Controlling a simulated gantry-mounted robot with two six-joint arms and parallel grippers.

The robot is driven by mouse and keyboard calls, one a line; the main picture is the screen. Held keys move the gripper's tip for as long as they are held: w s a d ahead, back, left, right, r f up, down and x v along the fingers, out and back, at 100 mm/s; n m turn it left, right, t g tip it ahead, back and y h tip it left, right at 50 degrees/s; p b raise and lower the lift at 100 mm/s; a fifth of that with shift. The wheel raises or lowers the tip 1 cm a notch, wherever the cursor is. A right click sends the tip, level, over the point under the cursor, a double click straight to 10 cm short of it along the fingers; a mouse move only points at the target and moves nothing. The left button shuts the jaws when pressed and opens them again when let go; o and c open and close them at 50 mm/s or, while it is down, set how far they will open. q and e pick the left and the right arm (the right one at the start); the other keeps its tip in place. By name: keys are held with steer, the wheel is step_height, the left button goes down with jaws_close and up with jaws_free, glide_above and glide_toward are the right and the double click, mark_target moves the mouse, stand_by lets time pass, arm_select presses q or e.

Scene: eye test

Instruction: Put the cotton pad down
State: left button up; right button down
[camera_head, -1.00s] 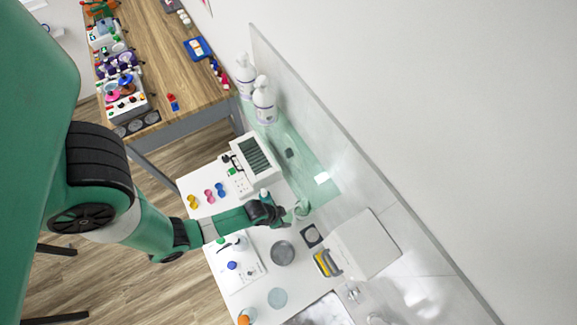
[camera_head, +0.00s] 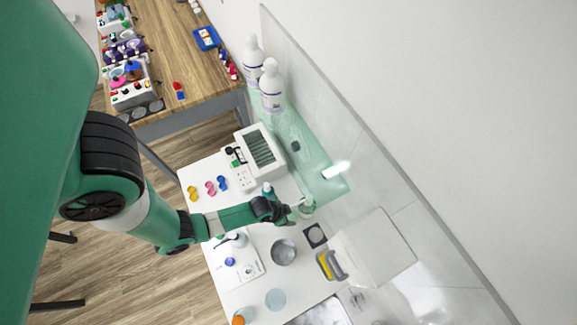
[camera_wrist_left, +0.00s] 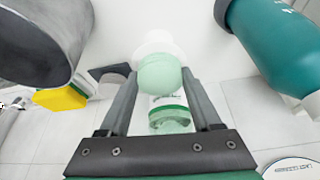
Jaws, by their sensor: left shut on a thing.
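My left gripper (camera_head: 286,207) reaches over the white table (camera_head: 217,176) from the left. In the head view a small white part shows at the fingertips. My right gripper is not in view.
A teal bottle (camera_wrist_left: 270,35) stands close by the gripper. A grey metal cup (camera_head: 284,252), a yellow-and-grey item (camera_head: 331,265) and a white box (camera_head: 375,247) stand nearby. White pump bottles (camera_head: 271,85) stand at the back by a low clear wall.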

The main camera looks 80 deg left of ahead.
arm_select(q)
steer(key=o, duration=1.5)
steer(key=shift+c, duration=0.2)
steer(key=shift+r+p, duration=0.2)
steer(key=shift+p, duration=0.1)
steer(key=p+v, duration=0.2)
steer(key=v, duration=0.5)
steer(key=shift+r, duration=0.4)
steer(key=shift+s, duration=0.1)
